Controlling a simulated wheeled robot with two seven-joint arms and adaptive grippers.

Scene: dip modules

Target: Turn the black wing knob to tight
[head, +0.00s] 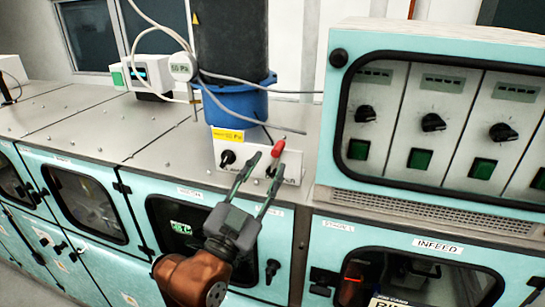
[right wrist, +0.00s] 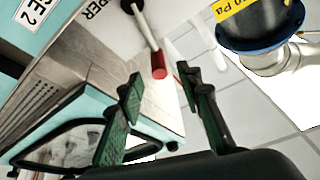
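A black wing knob (head: 227,157) sits on the white front panel (head: 230,145) below the blue-rimmed black drum. I cannot read its setting. A red-tipped lever (head: 278,148) stands to its right on the same panel, and shows in the right wrist view (right wrist: 159,62). My right gripper (head: 265,163) is open, its two fingers reaching toward the panel to the right of the knob, near the lever. In the right wrist view the spread fingers (right wrist: 160,76) have nothing clearly held between them. The knob is not discernible there. My left gripper is not in view.
The black drum with its blue rim (head: 242,105) stands behind the panel, with hoses around it. A teal cabinet (head: 440,40) at the right carries several black knobs and green buttons. The steel counter (head: 90,115) at left is mostly clear.

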